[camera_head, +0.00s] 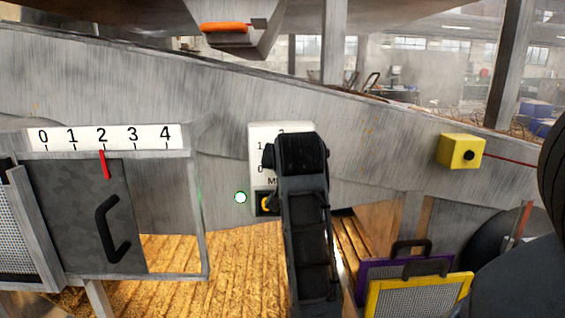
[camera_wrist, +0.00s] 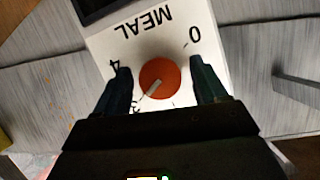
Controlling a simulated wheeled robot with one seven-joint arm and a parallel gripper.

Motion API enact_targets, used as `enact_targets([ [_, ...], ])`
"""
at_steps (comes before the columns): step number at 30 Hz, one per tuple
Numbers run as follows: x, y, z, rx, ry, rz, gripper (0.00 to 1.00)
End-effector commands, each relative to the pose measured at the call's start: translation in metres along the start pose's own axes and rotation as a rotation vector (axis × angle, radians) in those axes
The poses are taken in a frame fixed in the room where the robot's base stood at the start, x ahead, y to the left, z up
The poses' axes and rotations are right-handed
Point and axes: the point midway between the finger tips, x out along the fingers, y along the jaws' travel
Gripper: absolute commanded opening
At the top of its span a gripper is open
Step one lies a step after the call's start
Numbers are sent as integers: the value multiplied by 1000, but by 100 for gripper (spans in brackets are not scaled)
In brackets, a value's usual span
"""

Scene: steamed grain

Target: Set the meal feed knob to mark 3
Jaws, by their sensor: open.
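The meal feed knob (camera_wrist: 159,78) is a round orange-red dial on a white panel lettered MEAL, upside down in the wrist view. Its white pointer line points to the lower left, towards the printed 3 (camera_wrist: 135,107). The 4 and the 0 also show; other marks are hidden by my gripper. My gripper (camera_wrist: 160,68) is open, with one dark finger on each side of the knob and visible gaps between them. In the head view the white panel (camera_head: 257,134) is partly covered by my gripper (camera_head: 275,156), and the knob is hidden.
A scale marked 0 to 4 (camera_head: 139,136) with a red pointer at 2 sits left, above a grey gate with a black handle (camera_head: 110,228). A lit green button (camera_head: 240,197) is beside the panel. A yellow box (camera_head: 461,151) and framed screens (camera_head: 420,295) are right.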

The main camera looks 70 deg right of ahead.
Motion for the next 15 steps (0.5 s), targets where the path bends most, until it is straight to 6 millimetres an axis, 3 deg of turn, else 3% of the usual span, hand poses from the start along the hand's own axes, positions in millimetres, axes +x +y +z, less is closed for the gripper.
enact_targets([
  [7,-14,0,0,0,3,-1,72],
  [15,-58,-1,-5,-4,-4,3,72],
])
